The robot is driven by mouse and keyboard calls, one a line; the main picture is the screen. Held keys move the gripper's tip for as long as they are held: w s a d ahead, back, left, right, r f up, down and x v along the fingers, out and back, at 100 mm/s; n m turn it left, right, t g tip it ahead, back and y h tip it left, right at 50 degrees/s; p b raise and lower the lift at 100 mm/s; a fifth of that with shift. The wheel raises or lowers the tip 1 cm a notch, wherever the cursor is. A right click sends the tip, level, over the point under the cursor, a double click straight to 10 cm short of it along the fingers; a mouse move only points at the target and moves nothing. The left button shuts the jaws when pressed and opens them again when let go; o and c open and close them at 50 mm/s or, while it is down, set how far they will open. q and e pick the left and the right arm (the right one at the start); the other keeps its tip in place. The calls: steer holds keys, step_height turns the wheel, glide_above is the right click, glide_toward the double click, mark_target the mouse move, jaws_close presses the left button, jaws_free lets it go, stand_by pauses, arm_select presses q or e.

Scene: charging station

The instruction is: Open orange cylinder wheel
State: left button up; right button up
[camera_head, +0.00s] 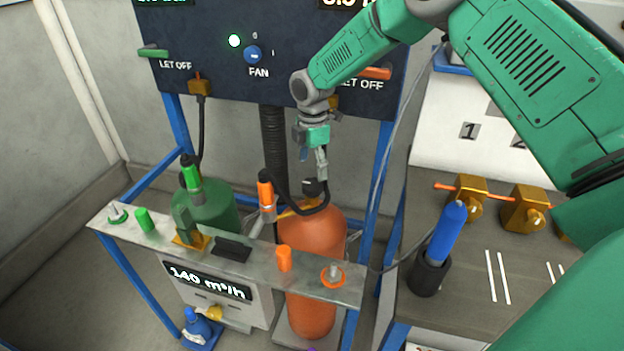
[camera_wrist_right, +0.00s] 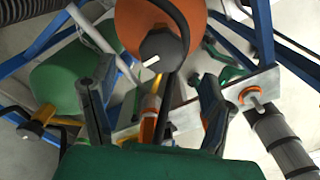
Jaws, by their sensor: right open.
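The orange cylinder (camera_head: 314,245) stands upright behind the metal shelf. Its dark round wheel (camera_head: 313,187) sits at its top, with a black hose beside it. In the right wrist view the orange cylinder (camera_wrist_right: 128,22) is at the top, and the wheel (camera_wrist_right: 164,52) shows a white mark. My right gripper (camera_head: 321,172) points down just above the wheel. In the wrist view its two fingers (camera_wrist_right: 150,98) are spread and empty, with the wheel beyond them, seemingly apart from it. My left gripper is not in view.
A green cylinder (camera_head: 212,208) stands to the left. The metal shelf (camera_head: 330,292) with small orange and green parts crosses in front. The blue frame post (camera_head: 369,220) is close on the right. A bench (camera_head: 465,300) holds a blue-handled tool (camera_head: 447,232).

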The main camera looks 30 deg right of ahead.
mark_target(313, 183)
step_height(313, 183, up, 6)
steer(key=shift+f, duration=0.25)
stand_by(0.5)
